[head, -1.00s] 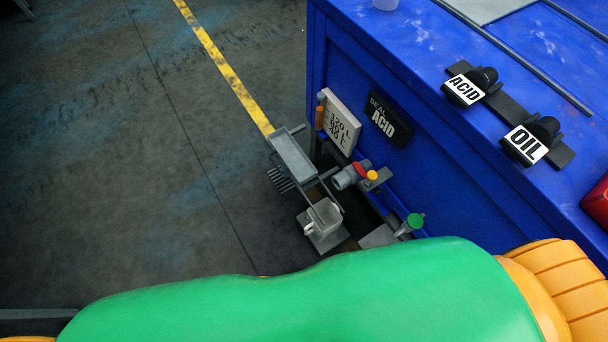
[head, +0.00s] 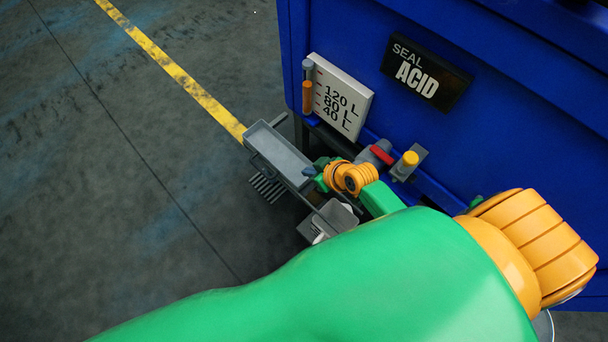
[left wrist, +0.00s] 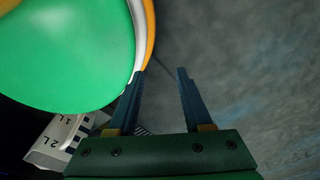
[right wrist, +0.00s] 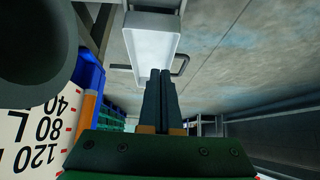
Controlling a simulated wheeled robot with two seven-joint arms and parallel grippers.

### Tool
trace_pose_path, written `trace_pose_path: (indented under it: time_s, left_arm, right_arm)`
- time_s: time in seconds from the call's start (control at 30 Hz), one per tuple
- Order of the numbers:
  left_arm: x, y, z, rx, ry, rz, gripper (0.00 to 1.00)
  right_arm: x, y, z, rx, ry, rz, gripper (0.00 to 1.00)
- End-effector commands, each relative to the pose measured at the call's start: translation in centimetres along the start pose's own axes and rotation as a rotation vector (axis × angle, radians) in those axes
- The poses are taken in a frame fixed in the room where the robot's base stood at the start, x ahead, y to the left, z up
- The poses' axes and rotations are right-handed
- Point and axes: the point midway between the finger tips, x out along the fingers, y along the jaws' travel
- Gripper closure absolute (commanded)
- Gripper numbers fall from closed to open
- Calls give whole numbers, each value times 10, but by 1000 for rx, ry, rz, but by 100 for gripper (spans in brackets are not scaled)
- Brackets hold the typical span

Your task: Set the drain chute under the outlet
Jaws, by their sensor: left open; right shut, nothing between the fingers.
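The drain chute (head: 278,152) is a grey open trough in front of the blue tank's corner. The outlet (head: 374,154), a grey pipe with a red lever, is on the tank side to its right. My right gripper (head: 316,174) is at the chute's near right end, between chute and outlet. In the right wrist view its fingers (right wrist: 161,76) are shut and empty, with the pale chute (right wrist: 152,42) just beyond them; contact is unclear. My left gripper is outside the head view; in the left wrist view its fingers (left wrist: 160,75) are open and empty above the floor.
The blue tank (head: 440,130) bounds the right side, with a litre gauge plate (head: 340,98) and an ACID seal plate (head: 426,72). A yellow valve (head: 410,159) sits beside the outlet. A grey cup (head: 338,214) stands below. The floor at left is clear.

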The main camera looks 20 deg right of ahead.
Motion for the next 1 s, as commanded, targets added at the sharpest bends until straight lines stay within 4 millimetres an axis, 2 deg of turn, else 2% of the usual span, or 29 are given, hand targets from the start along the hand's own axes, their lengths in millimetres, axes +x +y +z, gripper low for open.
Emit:
trace_pose_path:
  time_s: [0.23, 0.47, 0.5, 0.57, 0.7, 1.0]
  left_arm:
    - [34, -1, -4, -14, 21, -4, 50]
    - [68, -31, -20, -23, 62, -55, 50]
    - [65, -37, -23, -26, 68, -64, 50]
    - [54, -42, -25, -27, 71, -72, 50]
    - [51, -40, -25, -27, 69, -68, 50]
    - [52, -31, -20, -22, 59, -54, 50]
  right_arm:
    - [51, 0, 5, 3, 1, -1, 100]
    - [102, 0, 5, 2, 1, 0, 100]
    - [102, 0, 6, 1, -1, 0, 100]
    - [87, 0, 12, 2, -3, 0, 100]
    - [76, 0, 26, 1, -3, 1, 100]
    - [72, 0, 33, 1, -1, 1, 100]
